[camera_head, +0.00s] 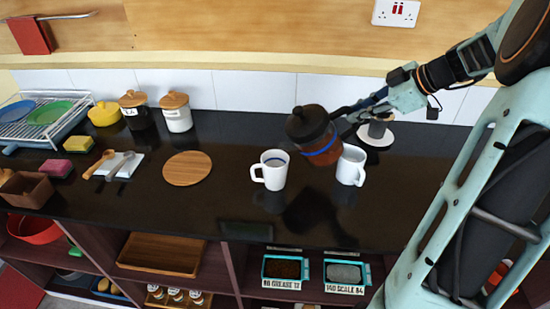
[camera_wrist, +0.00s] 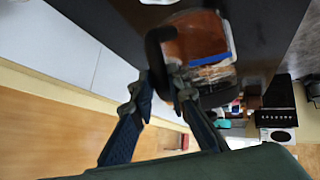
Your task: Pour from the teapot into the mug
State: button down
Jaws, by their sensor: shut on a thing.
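The teapot (camera_head: 321,148) is amber-brown with a black lid and a blue band. It is tilted and held above the counter, between and slightly behind two white mugs. The left mug (camera_head: 272,174) stands upright with its handle to the left and a blue line inside. The right mug (camera_head: 350,168) stands upright, close to the teapot; I cannot tell whether they touch. My gripper (camera_head: 347,124) is behind the teapot on its right. In the wrist view, my gripper (camera_wrist: 163,88) is shut on the teapot's black handle, with the amber body (camera_wrist: 200,42) beyond. The spout is not clear.
A round wooden board (camera_head: 187,168) lies left of the mugs. Lidded jars (camera_head: 177,113) stand along the tiled back wall. A white round base (camera_head: 376,138) with a dark knob is behind the right mug. The dark counter (camera_head: 226,200) in front is clear.

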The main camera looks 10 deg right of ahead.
aim_at(347, 108)
jog(key=shift+w+a+r+n+h+p, duration=0.15)
jog(key=shift+a+r+h+p, duration=0.25)
jog(key=shift+a, duration=0.3)
jog(key=shift+s+a+r+n+h+p, duration=0.15)
jog(key=shift+a+r+h+p, duration=0.15)
jog(key=shift+a+r+p, duration=0.25)
dwell(6.8)
